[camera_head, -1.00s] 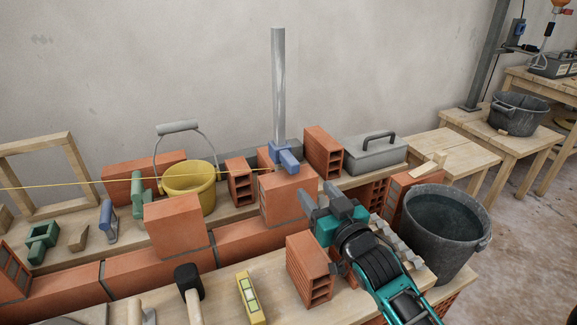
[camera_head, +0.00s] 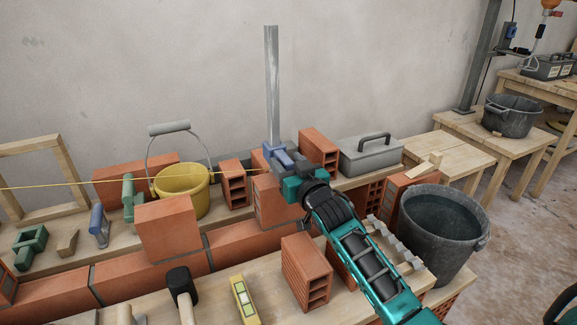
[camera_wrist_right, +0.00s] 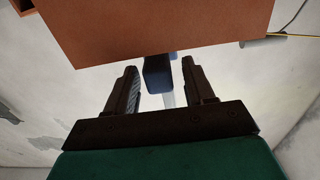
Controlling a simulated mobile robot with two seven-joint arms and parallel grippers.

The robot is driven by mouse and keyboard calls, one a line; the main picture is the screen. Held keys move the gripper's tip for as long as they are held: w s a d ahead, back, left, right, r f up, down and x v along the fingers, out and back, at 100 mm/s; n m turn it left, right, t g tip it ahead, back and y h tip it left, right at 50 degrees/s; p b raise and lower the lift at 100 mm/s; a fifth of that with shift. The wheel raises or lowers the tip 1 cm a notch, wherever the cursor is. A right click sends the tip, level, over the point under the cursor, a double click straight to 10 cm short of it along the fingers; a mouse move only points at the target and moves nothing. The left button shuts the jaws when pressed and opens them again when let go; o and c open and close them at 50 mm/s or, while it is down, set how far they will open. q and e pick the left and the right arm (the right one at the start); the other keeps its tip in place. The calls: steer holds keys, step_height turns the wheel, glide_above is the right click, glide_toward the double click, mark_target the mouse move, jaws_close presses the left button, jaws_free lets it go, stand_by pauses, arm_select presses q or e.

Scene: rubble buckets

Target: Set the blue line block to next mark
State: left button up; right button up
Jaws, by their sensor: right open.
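The blue line block (camera_head: 277,157) sits at the metal upright post (camera_head: 271,90), just above a stacked brick, with the yellow line (camera_head: 110,184) running left from it. In the right wrist view the block (camera_wrist_right: 158,74) shows between the two fingers, apart from both. My right gripper (camera_head: 288,167) is at the block in the head view and hides part of it; in the wrist view the gripper (camera_wrist_right: 160,90) is open around the block's end. Marks on the post are too small to make out. My left gripper is not in view.
A brick (camera_wrist_right: 150,30) lies close by the fingers in the wrist view. A yellow bucket (camera_head: 182,190) stands left of the post, a grey toolbox (camera_head: 370,157) right. A dark bucket (camera_head: 440,235) of water stands near my right arm.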

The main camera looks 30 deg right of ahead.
jaws_close()
stand_by(0.5)
